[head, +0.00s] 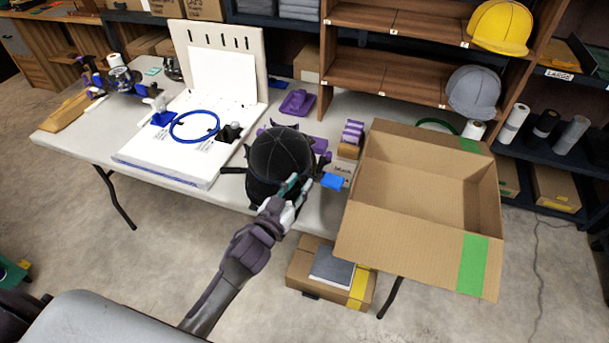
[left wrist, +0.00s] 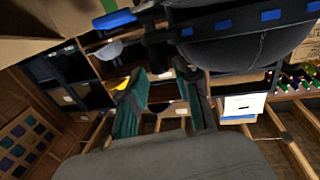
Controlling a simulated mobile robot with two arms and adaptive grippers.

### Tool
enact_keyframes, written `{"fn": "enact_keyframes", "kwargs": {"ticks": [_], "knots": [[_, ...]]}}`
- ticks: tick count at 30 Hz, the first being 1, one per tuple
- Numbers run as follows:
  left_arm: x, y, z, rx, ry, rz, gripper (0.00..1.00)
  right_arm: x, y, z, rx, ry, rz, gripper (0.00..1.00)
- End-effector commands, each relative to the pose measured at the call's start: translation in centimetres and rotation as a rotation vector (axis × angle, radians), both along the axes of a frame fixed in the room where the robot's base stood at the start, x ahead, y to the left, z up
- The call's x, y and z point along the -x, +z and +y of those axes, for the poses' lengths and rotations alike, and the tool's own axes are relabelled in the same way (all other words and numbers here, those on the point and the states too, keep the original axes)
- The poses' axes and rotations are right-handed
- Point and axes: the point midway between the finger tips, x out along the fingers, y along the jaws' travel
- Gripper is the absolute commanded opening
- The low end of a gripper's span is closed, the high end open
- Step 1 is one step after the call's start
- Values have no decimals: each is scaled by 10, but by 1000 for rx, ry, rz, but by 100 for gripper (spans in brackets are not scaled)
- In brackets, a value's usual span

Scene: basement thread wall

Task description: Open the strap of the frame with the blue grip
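A black cap (head: 281,155) sits at the front edge of the white table, apparently on a cap frame mostly hidden under it. A bright blue grip (head: 332,181) sticks out at its right. The left wrist view shows the cap's dark underside (left wrist: 245,45) with blue patches along its rim, and a blue piece (left wrist: 115,19), probably the grip. I cannot make out the strap or its fastening clearly. My left gripper (head: 293,187) is at the cap's near right side; its fingers (left wrist: 163,100) stand apart with nothing visible between them. I cannot tell whether it touches the cap. My right gripper is not in view.
An open cardboard box (head: 425,190) stands close on the right. A white board (head: 170,160) with a blue ring (head: 195,126) lies left of the cap. Purple parts (head: 297,102) lie behind. Shelves with yellow and grey caps stand at the back. Another box (head: 302,272) is below the table.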

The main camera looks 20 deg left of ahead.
Motion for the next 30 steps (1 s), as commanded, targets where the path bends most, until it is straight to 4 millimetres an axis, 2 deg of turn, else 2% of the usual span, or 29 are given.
{"fn": "enact_keyframes", "kwargs": {"ticks": [3, 6, 17, 23, 30], "knots": [[-17, 1, -4, 2, 0, -1, 32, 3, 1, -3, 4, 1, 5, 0], [-25, 0, -5, 1, 0, 0, 32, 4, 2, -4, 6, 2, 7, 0], [-29, -1, -6, 1, 0, 1, 32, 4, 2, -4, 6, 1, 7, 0], [-29, 0, -6, 1, 0, 1, 0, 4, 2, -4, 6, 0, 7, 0], [-29, 0, -6, 1, 0, 1, 0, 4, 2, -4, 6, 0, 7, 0]]}}
